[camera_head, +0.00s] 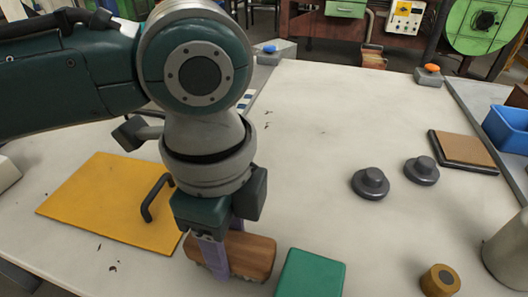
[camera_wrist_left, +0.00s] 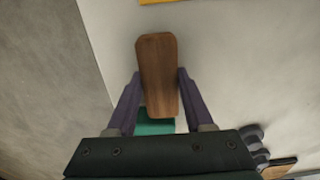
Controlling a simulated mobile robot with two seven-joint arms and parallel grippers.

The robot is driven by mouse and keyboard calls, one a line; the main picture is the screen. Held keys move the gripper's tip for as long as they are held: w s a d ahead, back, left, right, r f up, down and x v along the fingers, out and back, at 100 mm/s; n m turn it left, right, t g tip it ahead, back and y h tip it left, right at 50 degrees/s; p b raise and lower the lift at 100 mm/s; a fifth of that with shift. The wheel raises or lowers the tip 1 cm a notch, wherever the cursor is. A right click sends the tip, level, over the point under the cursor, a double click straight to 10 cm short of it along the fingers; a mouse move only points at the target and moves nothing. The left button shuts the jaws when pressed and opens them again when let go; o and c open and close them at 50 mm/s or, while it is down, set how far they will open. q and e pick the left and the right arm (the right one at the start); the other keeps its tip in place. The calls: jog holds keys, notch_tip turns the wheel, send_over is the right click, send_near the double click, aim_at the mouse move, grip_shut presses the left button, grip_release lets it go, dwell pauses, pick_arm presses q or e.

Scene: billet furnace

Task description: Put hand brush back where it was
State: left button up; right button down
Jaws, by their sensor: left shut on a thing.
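The hand brush has a brown wooden back (camera_head: 254,254) and is low over the pale table top, just left of a green block. I cannot tell whether it touches the table. My left gripper (camera_head: 224,250) points down from above, its purple fingers shut on the two long sides of the brush. In the left wrist view the wooden back (camera_wrist_left: 157,70) lies between the two fingers, its long axis running away from the palm. The bristles are mostly hidden under the back. My right gripper is not in view.
A yellow sheet (camera_head: 105,200) with a black handle lies left of the gripper. The green block (camera_head: 311,275) is close at the brush's right. Two dark knobbed discs (camera_head: 370,183) (camera_head: 421,170), a brown pad (camera_head: 463,150) and a brass cylinder (camera_head: 440,280) stand further right. The table's back middle is clear.

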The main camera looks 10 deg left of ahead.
aim_at(229, 242)
pick_arm(q)
jog(key=shift+f, duration=0.15)
jog(key=o, duration=1.2)
notch_tip(229, 242, up, 12)
jog(key=p, duration=0.3)
jog(key=s+d+f+n+t+h, duration=0.1)
jog(key=s+d+f+n+h, duration=0.3)
jog(key=s+d+n, duration=0.1)
jog(key=s+a+f+n+t+y, duration=0.1)
jog(key=s+a+n+y, duration=0.1)
jog(key=a+n, duration=0.3)
jog(key=s+a+f+n+t+y, duration=0.1)
jog(key=s+a+f+n, duration=0.1)
jog(key=s+a+n, duration=0.3)
jog(key=a+n, duration=0.1)
jog(key=a, duration=0.3)
jog(key=shift+a+f+t+y, duration=0.15)
jog(key=shift+f+t+y, duration=0.15)
jog(key=shift+y, duration=0.1)
jog(key=shift+s, duration=0.1)
